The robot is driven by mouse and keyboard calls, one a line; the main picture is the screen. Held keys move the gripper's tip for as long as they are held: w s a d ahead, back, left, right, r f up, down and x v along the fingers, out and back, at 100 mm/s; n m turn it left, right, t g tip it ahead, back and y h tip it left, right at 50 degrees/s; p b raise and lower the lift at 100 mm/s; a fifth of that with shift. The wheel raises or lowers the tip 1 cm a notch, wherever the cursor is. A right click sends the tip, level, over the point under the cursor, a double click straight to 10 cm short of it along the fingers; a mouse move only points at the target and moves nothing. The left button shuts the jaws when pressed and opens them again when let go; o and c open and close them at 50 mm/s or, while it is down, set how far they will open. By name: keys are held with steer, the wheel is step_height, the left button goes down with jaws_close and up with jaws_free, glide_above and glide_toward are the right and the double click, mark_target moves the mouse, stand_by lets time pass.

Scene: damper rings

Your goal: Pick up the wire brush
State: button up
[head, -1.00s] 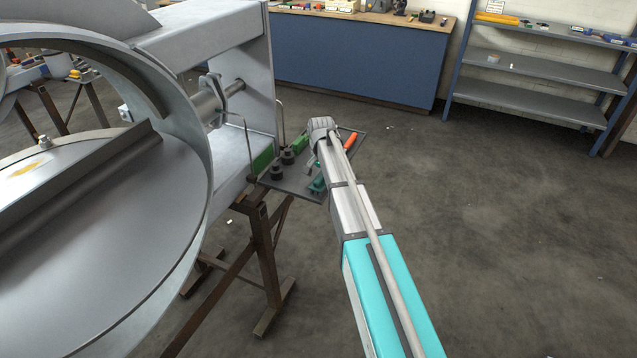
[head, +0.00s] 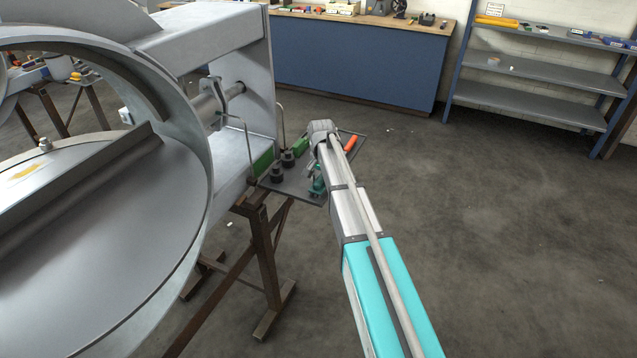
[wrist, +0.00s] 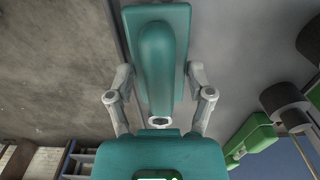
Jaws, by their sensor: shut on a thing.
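The wire brush (wrist: 158,50) appears in the wrist view as a teal block with a raised, rounded handle. My gripper (wrist: 158,80) has a grey finger on each side of it and is shut on it. Where the fingertips touch it is hard to see. The bristle side is hidden. In the head view a small teal-green part, seemingly the brush (head: 318,186), shows beside my wrist over the dark tray (head: 300,190). My arm covers much of it there. Whether the brush rests on the tray or is clear of it, I cannot tell.
The tray also holds black round parts (head: 277,174), green blocks (head: 300,147) and an orange-handled thing (head: 351,143). A large metal duct (head: 95,210) and a rusty trestle (head: 262,260) stand to the left. Open floor lies to the right.

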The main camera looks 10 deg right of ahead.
steer(key=shift+r, duration=0.1)
step_height(320, 180, up, 3)
steer(key=p, duration=0.3)
steer(key=s+d+r+p, duration=0.1)
steer(key=s+r+p, duration=0.8)
steer(key=s, duration=0.5)
steer(key=shift+d+r+p, duration=0.2)
steer(key=shift+r+p, duration=0.2)
steer(key=shift+p, duration=0.1)
steer(key=o, duration=0.6)
steer(key=c, duration=0.4)
